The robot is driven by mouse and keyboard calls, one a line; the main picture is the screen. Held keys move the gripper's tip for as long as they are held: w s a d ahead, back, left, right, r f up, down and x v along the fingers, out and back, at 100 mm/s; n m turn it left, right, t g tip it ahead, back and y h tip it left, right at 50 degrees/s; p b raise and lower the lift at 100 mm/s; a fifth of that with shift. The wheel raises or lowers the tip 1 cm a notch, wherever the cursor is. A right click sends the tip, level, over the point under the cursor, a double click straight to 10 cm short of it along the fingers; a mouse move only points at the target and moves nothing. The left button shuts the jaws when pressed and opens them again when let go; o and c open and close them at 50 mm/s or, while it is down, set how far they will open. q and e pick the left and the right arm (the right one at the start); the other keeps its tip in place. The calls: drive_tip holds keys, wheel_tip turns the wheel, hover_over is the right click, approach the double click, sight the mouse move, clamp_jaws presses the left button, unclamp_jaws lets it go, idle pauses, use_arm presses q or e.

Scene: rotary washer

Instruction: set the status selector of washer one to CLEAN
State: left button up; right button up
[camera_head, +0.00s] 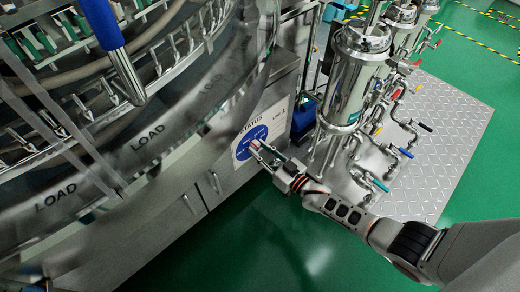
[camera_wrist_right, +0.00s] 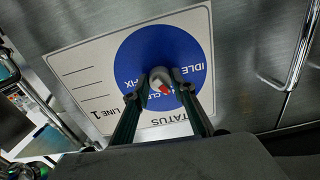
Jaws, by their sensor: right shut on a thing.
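The status panel (camera_head: 271,121) is a pale plate on the washer's lower front, with a blue disc (camera_head: 241,151) and the words STATUS and LINE 1. In the right wrist view the blue disc (camera_wrist_right: 132,52) appears turned over, with IDLE, part of CLEAN and FIX legible. The selector knob (camera_wrist_right: 158,76) is small and grey with a red and white mark, at the disc's lower part in that view. My right gripper (camera_head: 257,147) is shut on the knob, one finger on each side. The fingers hide some lettering, and I cannot tell which word the mark points to. My left gripper is not in view.
The washer's round drum (camera_head: 150,130), marked LOAD, fills the left. A blue-ended handle (camera_head: 102,25) shows at top left. A steel canister (camera_head: 352,80) and several valves stand right of the panel on a metal plate (camera_head: 450,120). Green floor is clear below.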

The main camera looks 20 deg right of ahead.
drive_tip(key=m, duration=0.6)
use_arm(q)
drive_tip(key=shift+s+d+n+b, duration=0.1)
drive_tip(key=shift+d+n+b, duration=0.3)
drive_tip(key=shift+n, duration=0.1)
use_arm(e)
drive_tip(key=m, duration=0.5)
drive_tip(key=shift+a, duration=0.1)
drive_tip(key=o, duration=1.1)
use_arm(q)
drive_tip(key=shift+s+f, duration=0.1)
use_arm(e)
drive_tip(key=v, duration=1.2)
drive_tip(key=shift+r, duration=0.1)
